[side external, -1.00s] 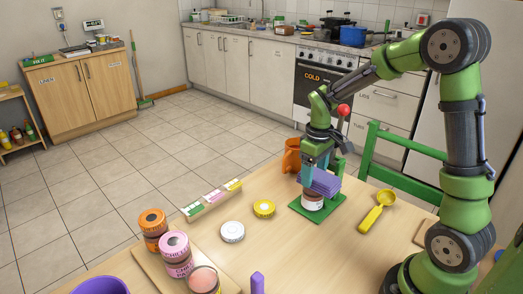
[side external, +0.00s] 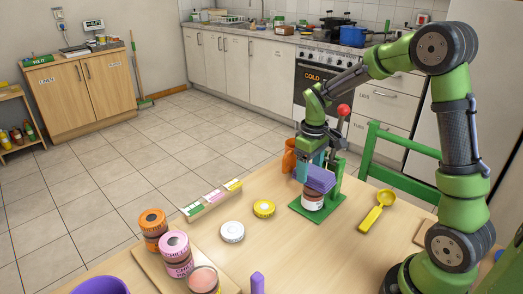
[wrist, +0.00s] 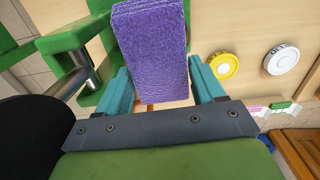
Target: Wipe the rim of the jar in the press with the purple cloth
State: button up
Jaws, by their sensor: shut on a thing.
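My gripper (side external: 311,165) is shut on the folded purple cloth (side external: 321,178). In the side external view the cloth is tilted and lies over the top of the jar (side external: 313,200), hiding its rim. The jar stands on the base of the green press (side external: 304,212), whose lever ends in a red knob (side external: 343,110). In the wrist view the purple cloth (wrist: 151,50) sits between the two teal fingers (wrist: 165,88) and hides the jar. I cannot tell whether the cloth touches the rim.
A yellow lid (side external: 264,208) and a white lid (side external: 232,232) lie left of the press. Several filled jars (side external: 177,254) stand on a board at the front left. An orange jug (side external: 289,158) is behind the press, and a yellow scoop (side external: 377,211) lies to its right.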

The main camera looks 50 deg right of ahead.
jog(key=shift+w+a, duration=0.1)
jog(key=shift+a, duration=0.1)
jog(key=shift+w+a, duration=0.1)
jog(key=shift+a, duration=0.2)
jog(key=shift+a, duration=0.15)
jog(key=shift+s+a, duration=0.2)
jog(key=shift+a, duration=0.05)
jog(key=shift+s+a, duration=0.15)
jog(key=shift+s, duration=0.25)
jog(key=shift+s, duration=0.1)
jog(key=shift+s+d+f, duration=0.1)
jog(key=shift+s+d, duration=0.1)
jog(key=shift+s, duration=0.15)
jog(key=shift+d, duration=0.1)
